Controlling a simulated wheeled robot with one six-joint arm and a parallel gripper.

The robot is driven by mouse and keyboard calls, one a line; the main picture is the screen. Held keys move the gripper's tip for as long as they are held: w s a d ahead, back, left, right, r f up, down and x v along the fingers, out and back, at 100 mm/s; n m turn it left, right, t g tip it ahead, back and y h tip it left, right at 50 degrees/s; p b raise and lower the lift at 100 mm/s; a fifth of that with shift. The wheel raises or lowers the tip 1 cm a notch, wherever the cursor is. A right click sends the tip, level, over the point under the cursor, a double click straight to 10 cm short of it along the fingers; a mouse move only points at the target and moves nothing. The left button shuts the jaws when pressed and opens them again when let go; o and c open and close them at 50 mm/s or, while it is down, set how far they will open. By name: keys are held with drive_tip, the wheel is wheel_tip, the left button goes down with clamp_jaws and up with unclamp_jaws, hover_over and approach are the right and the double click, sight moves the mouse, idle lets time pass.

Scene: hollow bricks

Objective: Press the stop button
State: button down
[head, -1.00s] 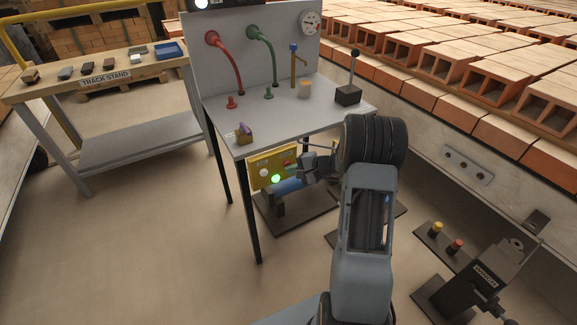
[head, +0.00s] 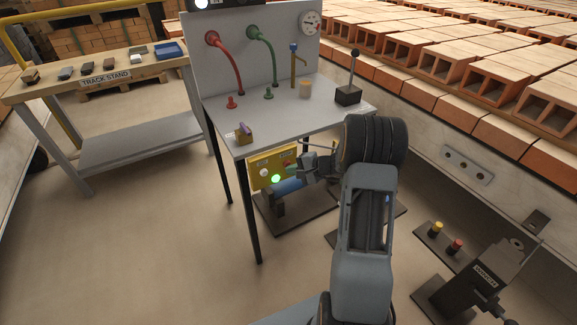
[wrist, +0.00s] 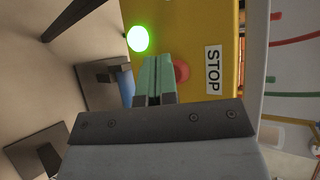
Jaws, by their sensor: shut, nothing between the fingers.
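A yellow control box (head: 258,170) hangs under the front edge of the grey table. It carries a lit green lamp (head: 276,179) and a red stop button (head: 288,161), partly hidden by my gripper in the head view. In the wrist view the red button (wrist: 181,72) shows beside the white STOP label (wrist: 212,69), with the glowing green lamp (wrist: 138,39) on the other side. My gripper (wrist: 155,62) is shut and empty, its green fingertips in front of the box face, just left of the red button in that view. I cannot tell whether they touch it.
The grey table (head: 295,117) stands above the box, its black legs close by. A blue cylindrical machine (head: 290,187) sits just below the box. A pedestal with yellow and red buttons (head: 440,238) stands on the floor at right. The floor at left is open.

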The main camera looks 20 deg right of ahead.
drive_tip(key=shift+w, duration=0.15)
idle(0.4)
drive_tip(key=shift+w+b, duration=0.3)
drive_tip(key=shift+b, duration=0.1)
drive_tip(key=shift+s, duration=0.15)
drive_tip(key=shift+s+b, duration=0.3)
drive_tip(key=s+b, duration=0.1)
drive_tip(key=s, duration=0.5)
drive_tip(key=shift+d, duration=0.3)
idle(0.6)
